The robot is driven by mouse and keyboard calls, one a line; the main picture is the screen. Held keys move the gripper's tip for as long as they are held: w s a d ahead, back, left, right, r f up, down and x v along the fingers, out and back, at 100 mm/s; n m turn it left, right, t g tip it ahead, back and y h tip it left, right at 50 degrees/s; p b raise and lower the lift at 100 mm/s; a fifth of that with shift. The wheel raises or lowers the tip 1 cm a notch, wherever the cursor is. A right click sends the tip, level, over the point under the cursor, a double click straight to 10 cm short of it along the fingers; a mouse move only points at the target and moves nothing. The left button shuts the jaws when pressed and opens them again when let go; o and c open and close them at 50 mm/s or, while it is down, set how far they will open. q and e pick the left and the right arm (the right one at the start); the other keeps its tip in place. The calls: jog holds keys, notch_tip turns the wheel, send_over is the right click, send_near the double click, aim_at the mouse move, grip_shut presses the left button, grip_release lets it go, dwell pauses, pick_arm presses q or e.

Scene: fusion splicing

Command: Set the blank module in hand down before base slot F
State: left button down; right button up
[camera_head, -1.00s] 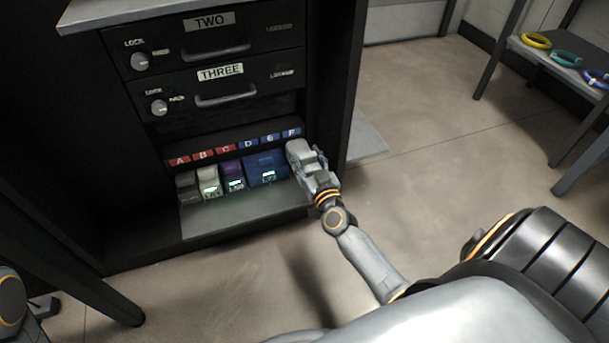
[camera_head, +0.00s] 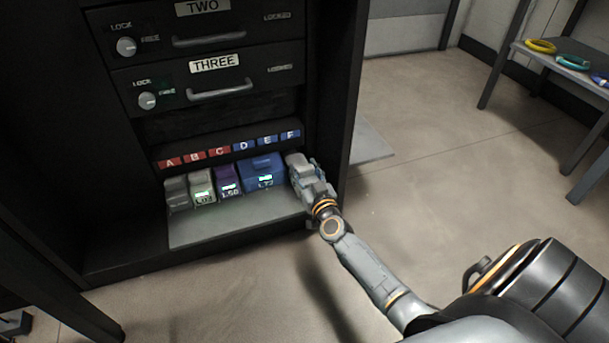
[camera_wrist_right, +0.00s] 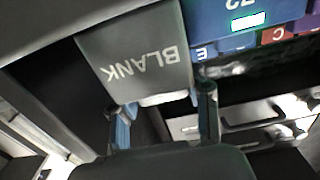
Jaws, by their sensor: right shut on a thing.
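The blank module (camera_head: 296,161) is light grey in the head view, under the blue F label (camera_head: 290,134) and at the right side of the wide blue module (camera_head: 262,172). My right gripper (camera_head: 312,181) is shut on it from the front right. In the right wrist view the module (camera_wrist_right: 140,55) shows its face with upside-down BLANK lettering, between the fingers (camera_wrist_right: 166,104). The blue module is close beside it there. Whether the blank module touches the shelf (camera_head: 235,222) is hidden by the gripper. My left gripper is out of view.
Grey (camera_head: 177,192), pale (camera_head: 202,188) and purple (camera_head: 228,180) modules stand left of the blue one. The shelf front is clear. The cabinet's right side wall (camera_head: 340,130) is close beside my right gripper. Drawer THREE (camera_head: 215,80) is above.

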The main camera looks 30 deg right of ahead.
jog(key=shift+r, duration=0.15)
jog(key=o, duration=1.2)
